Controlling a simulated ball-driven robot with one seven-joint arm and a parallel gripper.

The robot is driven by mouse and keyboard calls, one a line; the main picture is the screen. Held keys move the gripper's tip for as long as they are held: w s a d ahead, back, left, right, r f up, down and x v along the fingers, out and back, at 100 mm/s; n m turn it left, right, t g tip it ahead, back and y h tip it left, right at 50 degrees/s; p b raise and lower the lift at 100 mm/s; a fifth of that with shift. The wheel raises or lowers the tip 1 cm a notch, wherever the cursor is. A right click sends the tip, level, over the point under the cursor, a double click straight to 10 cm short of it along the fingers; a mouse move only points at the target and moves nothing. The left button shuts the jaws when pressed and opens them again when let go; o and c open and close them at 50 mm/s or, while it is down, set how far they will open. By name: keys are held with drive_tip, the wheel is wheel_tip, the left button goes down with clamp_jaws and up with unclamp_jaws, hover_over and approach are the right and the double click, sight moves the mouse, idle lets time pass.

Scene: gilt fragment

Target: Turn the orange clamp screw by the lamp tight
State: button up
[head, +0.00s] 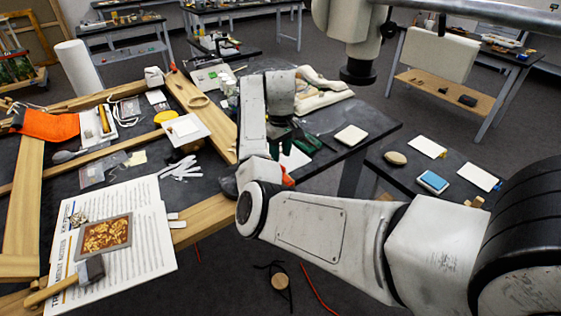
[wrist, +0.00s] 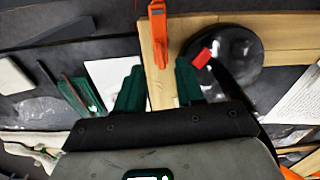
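The orange clamp (wrist: 157,38) lies over a pale wooden bar in the wrist view. Its orange part runs down between my gripper's green fingers. My gripper (wrist: 159,72) is open, with a visible gap on each side of the orange part. In the head view a small orange bit of the clamp (head: 288,179) shows beside my arm; the rest is hidden. A dark, glossy round piece (wrist: 230,60), possibly the lamp's base, sits right of the clamp with a red block-like part on it. I cannot tell which part is the screw.
Wooden frame bars (head: 205,215) cross the dark table. A printed sheet (head: 115,260) holds a gilt fragment (head: 104,237) and a hammer (head: 88,271). A green tool (wrist: 82,94) lies left of my fingers. A side table (head: 405,178) with a blue sponge (head: 433,181) stands right.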

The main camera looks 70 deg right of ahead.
sight(281, 165)
drive_tip(key=shift+f, duration=2.2)
clamp_jaws()
